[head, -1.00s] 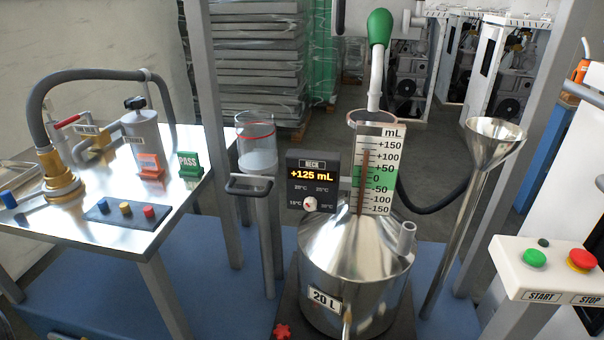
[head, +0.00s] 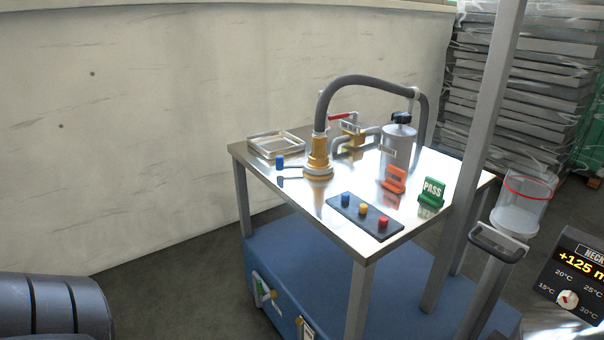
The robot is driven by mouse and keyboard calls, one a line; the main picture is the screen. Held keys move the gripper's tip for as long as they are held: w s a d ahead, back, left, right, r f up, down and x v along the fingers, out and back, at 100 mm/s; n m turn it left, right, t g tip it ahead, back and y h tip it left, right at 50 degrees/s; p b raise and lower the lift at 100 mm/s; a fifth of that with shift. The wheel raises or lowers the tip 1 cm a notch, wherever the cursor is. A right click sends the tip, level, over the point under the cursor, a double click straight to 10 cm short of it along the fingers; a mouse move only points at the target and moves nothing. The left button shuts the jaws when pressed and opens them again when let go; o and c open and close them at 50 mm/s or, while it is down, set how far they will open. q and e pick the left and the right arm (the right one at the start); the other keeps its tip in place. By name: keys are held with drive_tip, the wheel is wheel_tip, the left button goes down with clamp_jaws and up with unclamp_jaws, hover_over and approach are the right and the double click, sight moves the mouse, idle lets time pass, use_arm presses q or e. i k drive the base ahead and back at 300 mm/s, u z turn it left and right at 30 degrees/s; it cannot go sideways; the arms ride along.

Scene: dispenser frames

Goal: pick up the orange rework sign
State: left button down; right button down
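The orange rework sign (head: 394,179) stands upright on the steel table (head: 300,217) in the head view, near the table's right part. It is between the grey cylinder and the green PASS sign (head: 432,190), apart from both. Its lettering is too small to read from here. Neither gripper shows in the head view. A dark, rounded, ribbed part of my own body is at the lower left, far from the sign.
A grey cylinder (head: 398,146) and a brass fitting (head: 318,158) with a grey hose stand behind and left of the sign. A button strip (head: 364,214) lies in front. A metal post (head: 474,160) rises at the table's right. Floor at the left is clear.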

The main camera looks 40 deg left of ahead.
sight(395, 176)
drive_tip(key=u, duration=0.8)
drive_tip(key=k, duration=0.75)
drive_tip(key=u, duration=3.95)
drive_tip(key=i, duration=0.15)
drive_tip(key=z, duration=2.6)
drive_tip(key=i, duration=1.05)
drive_tip(key=z, duration=0.6)
drive_tip(key=i, duration=0.9)
drive_tip(key=z, duration=0.85)
